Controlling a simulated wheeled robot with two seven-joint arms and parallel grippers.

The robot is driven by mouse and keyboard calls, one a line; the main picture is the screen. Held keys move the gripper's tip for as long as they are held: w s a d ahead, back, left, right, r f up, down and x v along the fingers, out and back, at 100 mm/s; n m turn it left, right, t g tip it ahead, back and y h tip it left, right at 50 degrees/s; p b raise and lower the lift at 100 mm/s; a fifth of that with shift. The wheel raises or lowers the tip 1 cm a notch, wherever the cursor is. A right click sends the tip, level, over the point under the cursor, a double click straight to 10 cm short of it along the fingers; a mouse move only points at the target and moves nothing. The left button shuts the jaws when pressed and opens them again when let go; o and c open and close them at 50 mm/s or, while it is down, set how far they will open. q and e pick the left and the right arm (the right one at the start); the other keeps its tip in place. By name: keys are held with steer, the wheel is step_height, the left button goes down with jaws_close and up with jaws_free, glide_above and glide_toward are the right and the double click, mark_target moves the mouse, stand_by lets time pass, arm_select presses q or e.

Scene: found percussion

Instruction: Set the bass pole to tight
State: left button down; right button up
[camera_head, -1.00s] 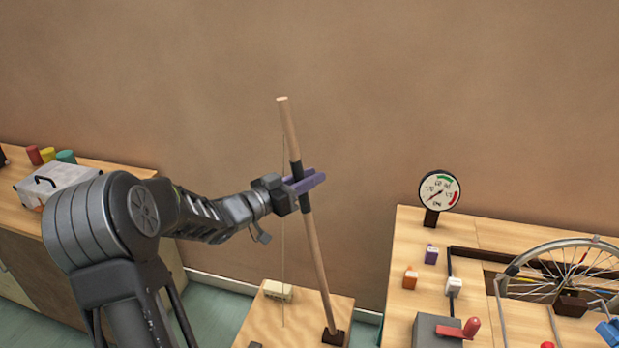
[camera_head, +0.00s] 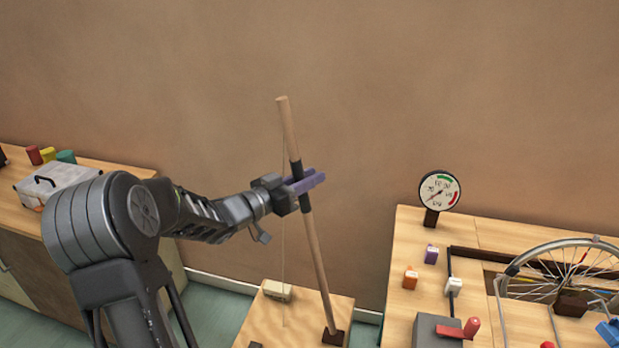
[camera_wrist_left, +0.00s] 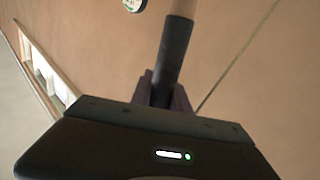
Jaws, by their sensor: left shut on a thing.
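The bass pole (camera_head: 316,255) is a long wooden stick with a dark sleeve near its upper part. It leans to the left, its foot in a dark block (camera_head: 333,337) on a small wooden platform (camera_head: 265,315). A thin string (camera_head: 283,240) runs from near its top down to the platform. My left gripper (camera_head: 306,183), with purple fingers, is shut on the pole at the dark sleeve. In the left wrist view the sleeve (camera_wrist_left: 173,60) stands between the fingers. My right gripper is not in view.
A round gauge (camera_head: 439,190) stands on the right bench (camera_head: 405,245), with small coloured blocks and a bicycle wheel (camera_head: 565,270). The left counter (camera_head: 110,168) bears a pale case (camera_head: 60,180) and coloured cups. The wall behind is bare.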

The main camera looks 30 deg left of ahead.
arm_select(q)
steer(key=shift+d, duration=0.1)
stand_by(0.3)
steer(key=w+d+m+b, duration=0.1)
steer(key=w+d+b, duration=0.1)
steer(key=d, duration=0.6)
steer(key=w+d+m+g+b, duration=0.1)
steer(key=w+d+b, duration=0.2)
steer(key=d, duration=0.5)
steer(key=shift+w+m+g+y+b, duration=0.3)
steer(key=shift+d, duration=0.2)
steer(key=c, duration=1.7)
jaws_free()
steer(key=o, duration=0.4)
steer(key=shift+w+d, duration=0.15)
steer(key=shift+d, duration=0.1)
steer(key=shift+o, duration=0.2)
steer(key=shift+a, duration=0.1)
